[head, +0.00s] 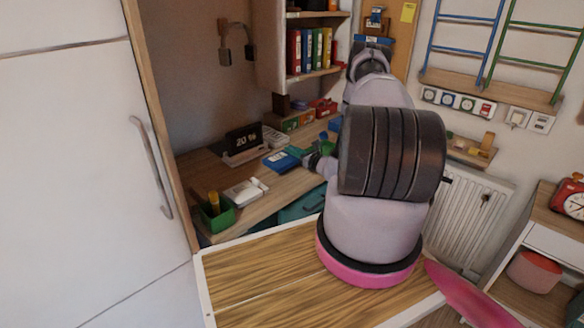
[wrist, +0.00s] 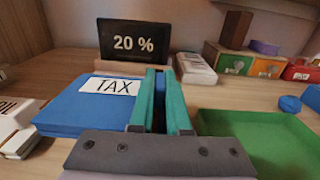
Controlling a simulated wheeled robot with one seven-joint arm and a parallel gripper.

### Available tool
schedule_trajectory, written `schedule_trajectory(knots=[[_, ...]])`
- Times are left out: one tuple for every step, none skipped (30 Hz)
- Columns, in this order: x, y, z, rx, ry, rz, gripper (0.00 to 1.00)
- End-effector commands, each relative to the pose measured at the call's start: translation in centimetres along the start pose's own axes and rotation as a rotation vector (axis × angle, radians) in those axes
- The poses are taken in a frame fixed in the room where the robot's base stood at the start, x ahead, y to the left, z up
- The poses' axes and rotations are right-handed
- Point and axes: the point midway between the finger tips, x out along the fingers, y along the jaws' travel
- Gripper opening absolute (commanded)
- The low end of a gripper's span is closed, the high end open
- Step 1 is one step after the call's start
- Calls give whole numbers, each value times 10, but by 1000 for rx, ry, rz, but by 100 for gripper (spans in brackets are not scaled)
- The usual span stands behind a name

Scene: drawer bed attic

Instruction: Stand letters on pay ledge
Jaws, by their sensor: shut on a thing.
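A black sign reading "20 %" (wrist: 134,43) stands upright in a wooden base (wrist: 115,68) at the back of the desk; the sign also shows in the head view (head: 243,138). My gripper (wrist: 160,100) has teal fingers close together around a narrow blue thing (wrist: 159,88), seen edge-on; I cannot tell what it is. The gripper is in front of the sign's right edge, over the desk. In the head view my arm hides much of the gripper. No loose letters can be made out clearly.
A blue block marked "TAX" (wrist: 88,105) lies left of the fingers. A green tray (wrist: 255,140) lies right. White devices (wrist: 195,68) and small drawers (wrist: 240,65) stand behind. A green box (head: 217,215) sits at the desk's near left corner.

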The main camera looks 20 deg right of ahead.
Motion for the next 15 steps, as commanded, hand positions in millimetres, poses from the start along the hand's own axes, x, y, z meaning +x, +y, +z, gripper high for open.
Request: schedule_trajectory(knots=[[0,0,-9,1,0,0,0],[0,0,-12,1,0,0,0],[0,0,-15,0,-1,0,0],[0,0,-17,0,-1,0,0],[0,0,-19,1,0,-1,0],[0,0,-22,1,0,-1,0],[0,0,-25,0,-1,-1,0],[0,0,-28,0,-1,-1,0],[0,0,-34,1,0,-1,0],[0,0,-39,1,1,-1,0],[0,0,-43,1,0,-1,0],[0,0,-49,1,0,-1,0],[0,0,-52,1,0,-2,0],[0,0,-54,0,-1,-2,0],[0,0,-56,0,-1,-2,0]])
